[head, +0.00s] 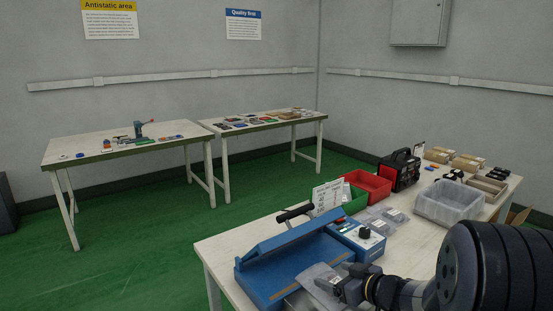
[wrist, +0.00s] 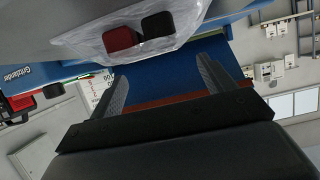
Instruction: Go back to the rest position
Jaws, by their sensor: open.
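My gripper (head: 338,287) is low over the front of the near bench, beside the blue bag sealer (head: 268,283). In the wrist view my gripper (wrist: 160,70) has its two dark fingers spread apart, with nothing held between them. A clear plastic bag (wrist: 172,40) with one red and one black piece in it lies just beyond the fingertips. The bag also shows in the head view (head: 318,275), partly hidden by my gripper. The sealer's blue surface (wrist: 158,85) shows between the fingers. Its black handle (head: 295,213) is raised at the back.
The near bench (head: 225,250) also holds a printed card (head: 327,195), a red bin (head: 368,184), a green bin (head: 354,199), a black machine (head: 400,170) and a grey bin (head: 450,203). Two other benches stand far off across open green floor (head: 130,260).

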